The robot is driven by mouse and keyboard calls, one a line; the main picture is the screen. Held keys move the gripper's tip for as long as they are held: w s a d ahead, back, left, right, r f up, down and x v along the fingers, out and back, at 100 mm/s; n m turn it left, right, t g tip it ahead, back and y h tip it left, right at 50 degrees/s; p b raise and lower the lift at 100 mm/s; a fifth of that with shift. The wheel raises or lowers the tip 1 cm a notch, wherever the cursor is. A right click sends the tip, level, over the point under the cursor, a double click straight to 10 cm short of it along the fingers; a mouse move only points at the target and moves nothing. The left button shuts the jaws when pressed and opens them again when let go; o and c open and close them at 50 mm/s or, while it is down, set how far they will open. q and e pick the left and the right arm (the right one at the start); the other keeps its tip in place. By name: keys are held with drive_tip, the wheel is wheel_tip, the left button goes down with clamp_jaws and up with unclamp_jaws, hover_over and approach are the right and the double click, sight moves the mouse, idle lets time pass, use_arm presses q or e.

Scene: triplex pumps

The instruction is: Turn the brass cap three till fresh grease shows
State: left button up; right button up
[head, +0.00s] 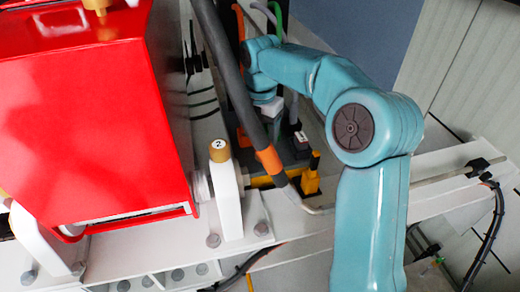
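No cap marked three can be made out, and no fresh grease is seen. My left gripper is not in view.
The red housing (90,110) fills the left. A dark hose with an orange band (268,158) crosses the middle. Yellow and black parts (310,178) lie below the gripper end. A white beam (440,178) runs right, with a black cable (494,225). Bolts line the white base.

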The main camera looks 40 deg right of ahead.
drive_tip(key=f, duration=0.5)
drive_tip(key=shift+d, duration=0.25)
drive_tip(key=shift+a+f, duration=0.2)
drive_tip(key=shift+f, duration=0.3)
drive_tip(key=shift+d, duration=0.1)
drive_tip(key=shift+f, duration=0.1)
drive_tip(key=c, duration=1)
